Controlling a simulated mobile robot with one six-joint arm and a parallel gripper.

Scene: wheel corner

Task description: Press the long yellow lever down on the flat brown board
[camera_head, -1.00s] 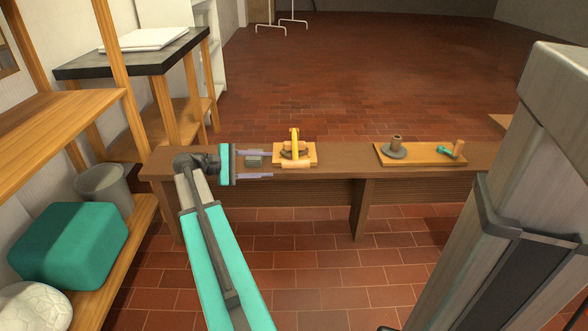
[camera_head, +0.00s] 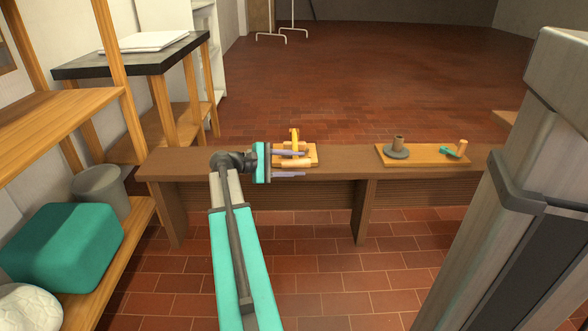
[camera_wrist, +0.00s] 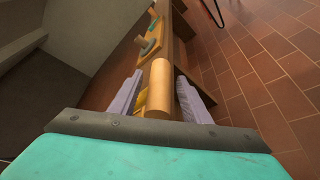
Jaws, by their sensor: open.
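The yellow lever (camera_head: 294,136) stands up from a small flat brown board (camera_head: 313,150) on the left part of the long bench. A pale wooden cylinder (camera_head: 297,163) lies at the near edge of that board. My gripper (camera_head: 304,164) is open, its two lilac fingers pointing right, one over the board and one on the near side. In the wrist view, the cylinder (camera_wrist: 160,90) shows between the open fingers, with a bit of yellow (camera_wrist: 141,100) beside it. The fingers and cylinder hide part of the lever's base. I cannot tell whether anything touches.
A second board (camera_head: 428,160) on the bench's right part holds a grey disc with a peg (camera_head: 397,150) and a teal-handled piece (camera_head: 449,153). The dark wooden bench (camera_head: 345,165) is clear between the boards. A shelf with a teal box (camera_head: 65,250) stands at left.

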